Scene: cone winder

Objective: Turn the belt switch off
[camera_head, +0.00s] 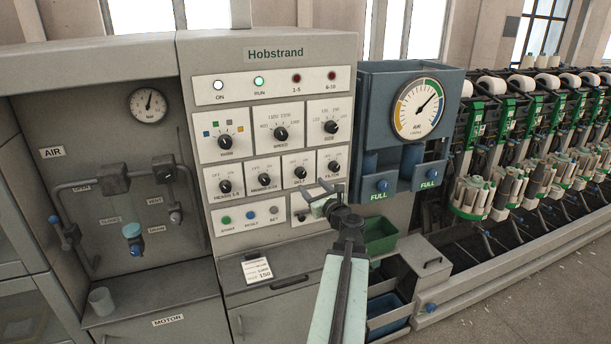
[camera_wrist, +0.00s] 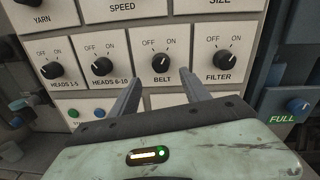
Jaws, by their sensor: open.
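The belt switch (camera_wrist: 160,63) is a black round knob on a white plate, with OFF at its upper left and ON at its upper right. Its white pointer mark seems to lean up and right, toward ON. The belt switch (camera_head: 300,172) also shows in the head view, in the row below the speed and size dials. My gripper (camera_wrist: 161,78) is open and empty. In the wrist view its fingers sit below and to either side of the knob, apart from it. In the head view my gripper (camera_head: 318,196) is in front of the panel, just below and right of the knob.
The heads 6-10 knob (camera_wrist: 102,66) is close on the left and the filter knob (camera_wrist: 221,60) on the right. A blue gauge box (camera_head: 377,110) stands right of the panel. A green bin (camera_head: 380,236) sits below it. Spindle rows run along the right.

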